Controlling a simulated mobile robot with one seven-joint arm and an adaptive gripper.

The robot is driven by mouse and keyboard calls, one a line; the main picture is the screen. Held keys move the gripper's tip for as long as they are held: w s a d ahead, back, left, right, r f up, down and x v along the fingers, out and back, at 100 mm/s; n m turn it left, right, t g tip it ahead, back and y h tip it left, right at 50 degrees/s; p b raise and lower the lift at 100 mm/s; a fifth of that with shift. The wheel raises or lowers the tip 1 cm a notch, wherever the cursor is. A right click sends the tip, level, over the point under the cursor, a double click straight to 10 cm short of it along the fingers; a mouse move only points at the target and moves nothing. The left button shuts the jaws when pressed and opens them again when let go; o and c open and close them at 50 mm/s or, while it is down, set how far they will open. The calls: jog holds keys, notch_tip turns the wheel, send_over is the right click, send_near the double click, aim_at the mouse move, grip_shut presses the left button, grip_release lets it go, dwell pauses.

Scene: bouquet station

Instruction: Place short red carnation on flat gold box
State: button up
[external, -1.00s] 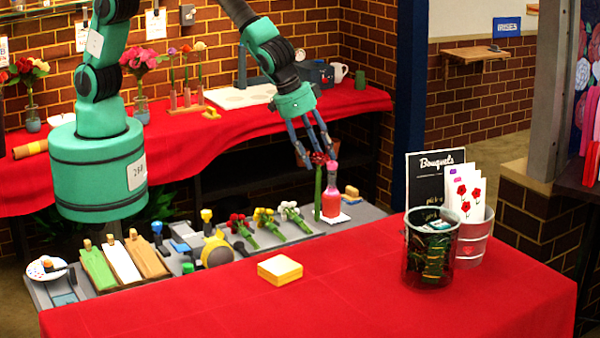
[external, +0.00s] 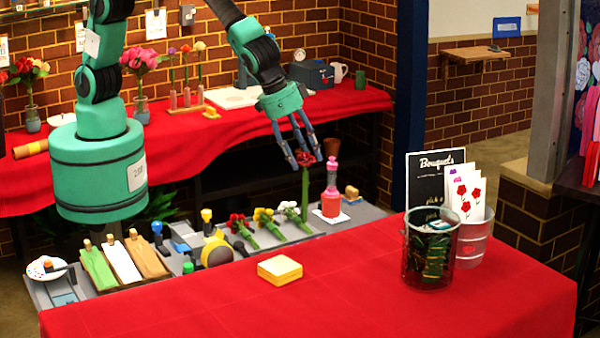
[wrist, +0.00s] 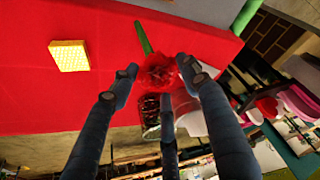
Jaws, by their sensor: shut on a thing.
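The short red carnation (external: 305,161) hangs upright in my gripper (external: 305,160), with its green stem pointing down, above the grey work surface. In the wrist view the red bloom (wrist: 158,72) sits between the fingers of my gripper (wrist: 160,78), and its green stem (wrist: 143,38) reaches away from them. My gripper is shut on the carnation at its bloom. The flat gold box (external: 280,269) lies on the red-covered table, to the lower left of my gripper. The box also shows in the wrist view (wrist: 69,56), with nothing on it.
A pink-red bottle (external: 331,195) stands on a white square just right of the carnation. Several small flower bunches (external: 265,220) lie on the grey surface to the left. A dark glass container (external: 431,255) and a cup of cards stand at the table's right. The red cloth (external: 400,300) around the box is clear.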

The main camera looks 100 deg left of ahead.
jog(key=s+d+r+m+b, duration=0.1)
jog(key=s+d+r, duration=0.1)
jog(key=s+d, duration=1)
jog(key=s, duration=0.4)
jog(key=shift+d+r+b, duration=0.2)
jog(key=shift+r+b, duration=0.1)
jog(key=shift+b, duration=0.1)
jog(key=shift+w, duration=0.1)
jog(key=w+d+p, duration=0.1)
jog(key=w+d, duration=0.3)
jog(key=w, duration=0.3)
jog(key=w+d+f+p, duration=0.1)
jog(key=w+d, duration=0.3)
jog(key=w, duration=0.2)
jog(key=shift+w+f, duration=0.25)
jog(key=shift+w, duration=0.1)
jog(key=shift+f, duration=0.1)
jog(key=shift+f+t+p, duration=0.3)
jog(key=shift+f+p, duration=0.1)
jog(key=shift+f, duration=1.4)
